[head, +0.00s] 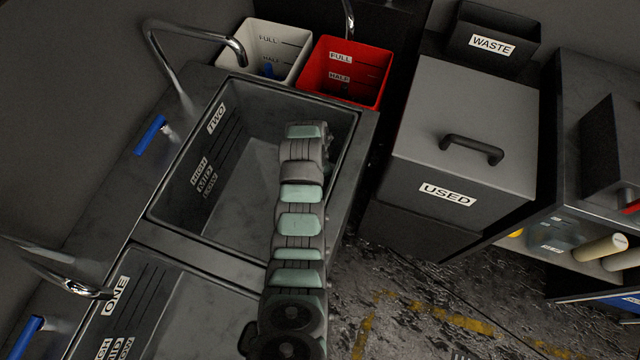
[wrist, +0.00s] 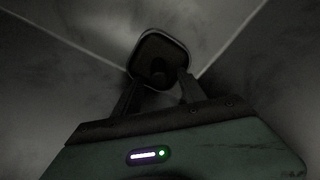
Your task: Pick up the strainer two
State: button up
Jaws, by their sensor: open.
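In the wrist view, a dark, rounded-square piece with a lighter rim and a hollow middle, seemingly strainer two (wrist: 160,48), sits where the seams of the basin floor meet. My gripper (wrist: 158,82) is open. Its two fingers reach toward the near side of this piece, one at its left and one at its right. I cannot tell whether they touch it. In the head view, my arm hangs over sink TWO (head: 182,220). The gripper and the strainer do not show there; my arm seems to hide them.
Sink ONE (head: 150,310) is nearer in the head view. Faucets (head: 195,33) stand along the left edge. A white bucket (head: 265,55) and a red bucket (head: 345,75) stand behind sink TWO. A grey USED bin (head: 455,130) and a WASTE bin (head: 490,40) are at right.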

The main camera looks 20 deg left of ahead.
jog(key=shift+f+b, duration=0.4)
jog(key=shift+f, duration=2.1)
grip_shut()
